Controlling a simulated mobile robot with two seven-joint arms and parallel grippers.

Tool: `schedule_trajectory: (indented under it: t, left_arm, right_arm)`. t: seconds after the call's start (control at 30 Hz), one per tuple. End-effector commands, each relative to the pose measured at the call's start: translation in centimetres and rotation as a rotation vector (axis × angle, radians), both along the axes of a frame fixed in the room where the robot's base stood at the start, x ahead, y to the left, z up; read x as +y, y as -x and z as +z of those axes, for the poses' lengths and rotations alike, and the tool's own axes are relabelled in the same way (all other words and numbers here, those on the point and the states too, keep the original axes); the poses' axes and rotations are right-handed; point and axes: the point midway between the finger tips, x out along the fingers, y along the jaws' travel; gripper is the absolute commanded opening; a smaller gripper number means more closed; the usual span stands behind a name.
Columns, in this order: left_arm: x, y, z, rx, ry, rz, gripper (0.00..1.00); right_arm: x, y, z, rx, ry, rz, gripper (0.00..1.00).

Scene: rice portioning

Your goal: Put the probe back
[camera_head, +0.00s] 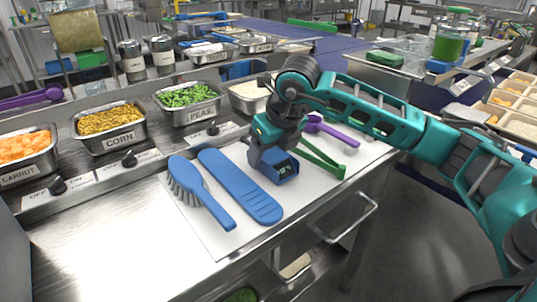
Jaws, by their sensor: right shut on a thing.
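My right gripper (273,150) reaches in from the right and is over the white mat (197,232) on the steel counter. It is shut on the probe (280,171), a dark blue body with a small lit display. The probe is at mat level, between the blue paddle and the green tongs. I cannot tell whether it touches the mat. The gripper hides its upper part, and no probe tip shows. My left gripper is not in view.
A blue brush (200,192) and blue paddle (240,186) lie left of the probe. Green tongs (322,160) and a purple utensil (333,133) lie right. Trays of carrot (27,172), corn (112,143) and peas (193,117) line the back. The counter's front left is clear.

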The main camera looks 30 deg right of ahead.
Motion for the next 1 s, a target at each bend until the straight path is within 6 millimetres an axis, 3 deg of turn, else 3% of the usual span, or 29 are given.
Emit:
schedule_trajectory:
  t: [0.3, 0.33, 0.6, 0.87, 1.0]
  left_arm:
    - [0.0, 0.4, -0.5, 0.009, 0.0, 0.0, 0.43]
    - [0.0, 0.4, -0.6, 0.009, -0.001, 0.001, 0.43]
    - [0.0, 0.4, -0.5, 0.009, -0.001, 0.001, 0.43]
    - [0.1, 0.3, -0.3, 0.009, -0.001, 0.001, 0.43]
    - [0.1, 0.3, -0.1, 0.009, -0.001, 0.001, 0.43]
  right_arm:
    - [0.0, 0.0, -0.6, -0.002, 0.0, 0.0, 0.33]
    - [0.0, 0.0, -0.7, -0.001, 0.0, 0.0, 0.64]
    - [0.0, 0.0, -0.6, -0.001, 0.0, 0.0, 0.89]
    - [0.0, 0.0, -0.4, -0.002, 0.0, 0.0, 0.89]
    - [-0.1, 0.5, 1.1, -0.007, -0.001, 0.0, 0.89]
